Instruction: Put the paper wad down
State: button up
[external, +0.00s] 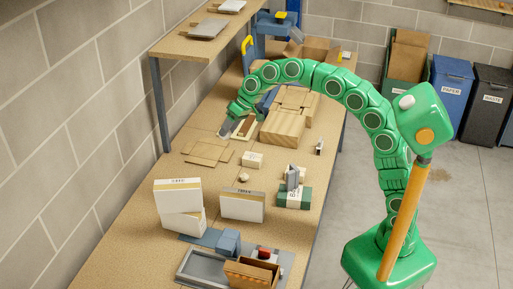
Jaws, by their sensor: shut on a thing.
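My green arm arches over the table from the right. My gripper (226,130) is at its end, low over the left side of the table by a pale framed piece (244,127). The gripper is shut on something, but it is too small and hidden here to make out. I cannot tell whether it touches the table. A small pale, rounded lump (243,177), which may be a paper wad, lies on the bare table, apart from the gripper and nearer the camera.
Flat cardboard sheets (207,150) lie just in front of the gripper, and a wooden block (282,128) stands to its right. A small box (252,160), white cartons (180,195) and a grey tray (207,266) are nearer. A shelf (180,45) overhangs the back left. Bins (451,88) stand at right.

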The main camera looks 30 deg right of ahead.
jog(key=s+a+n+g, duration=0.1)
jog(key=s+a+n, duration=0.1)
jog(key=s+a, duration=2.35)
notch_tip(320, 180, down, 19)
jog(key=d, duration=0.1)
jog(key=w+a+f, duration=0.1)
jog(key=a+f, duration=0.1)
jog(key=a, duration=0.1)
jog(key=w+a+f, duration=0.1)
jog(key=a+f, duration=0.2)
jog(key=a, duration=0.1)
jog(key=w+a+f, duration=0.2)
jog(key=a+f, duration=0.1)
jog(key=a, duration=0.1)
jog(key=shift+w+a+f, duration=0.25)
jog(key=shift+a+f, duration=0.05)
jog(key=shift+a, duration=0.15)
jog(key=shift+w+a+f, duration=0.1)
jog(key=shift+a+f, duration=0.25)
jog(key=shift+f, duration=1.6)
jog(key=shift+f, duration=0.1)
